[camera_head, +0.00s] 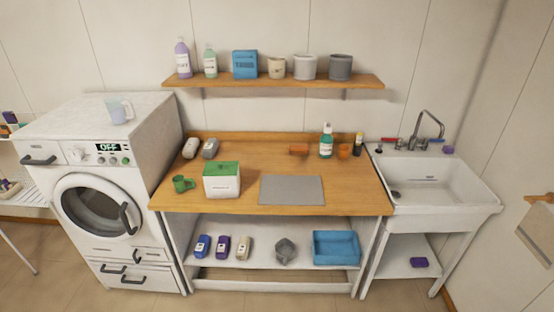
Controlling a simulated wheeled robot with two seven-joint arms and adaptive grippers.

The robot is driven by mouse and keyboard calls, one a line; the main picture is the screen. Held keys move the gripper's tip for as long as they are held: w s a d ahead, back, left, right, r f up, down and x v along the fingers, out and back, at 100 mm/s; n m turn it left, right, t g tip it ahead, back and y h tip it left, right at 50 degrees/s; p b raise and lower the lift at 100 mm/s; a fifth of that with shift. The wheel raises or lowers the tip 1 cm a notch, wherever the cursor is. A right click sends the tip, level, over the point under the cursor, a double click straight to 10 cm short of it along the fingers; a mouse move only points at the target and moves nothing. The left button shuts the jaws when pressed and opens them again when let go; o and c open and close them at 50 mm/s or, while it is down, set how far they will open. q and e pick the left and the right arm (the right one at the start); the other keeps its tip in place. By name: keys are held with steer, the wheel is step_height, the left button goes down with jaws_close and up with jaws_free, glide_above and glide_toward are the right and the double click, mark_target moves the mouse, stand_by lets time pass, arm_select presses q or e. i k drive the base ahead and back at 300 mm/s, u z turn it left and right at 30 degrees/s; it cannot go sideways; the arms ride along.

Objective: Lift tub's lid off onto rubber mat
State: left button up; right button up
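A white tub (222,186) stands on the wooden tabletop, left of the middle and near the front edge. Its green lid (222,169) sits on top of it, with a small pale handle at the middle. The grey rubber mat (292,190) lies flat on the tabletop to the right of the tub, with a gap between them. The mat is bare. Neither of my grippers shows in the head view.
A green mug (183,184) stands close to the tub's left. Bottles and an orange cup (344,151) stand at the back right of the wooden table (255,157). A washing machine (103,170) is at left, a sink (430,186) at right. A wall shelf (275,82) hangs above.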

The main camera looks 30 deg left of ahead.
mark_target(214, 168)
steer(key=z, duration=0.15)
steer(key=i, duration=1.7)
steer(key=u, duration=0.7)
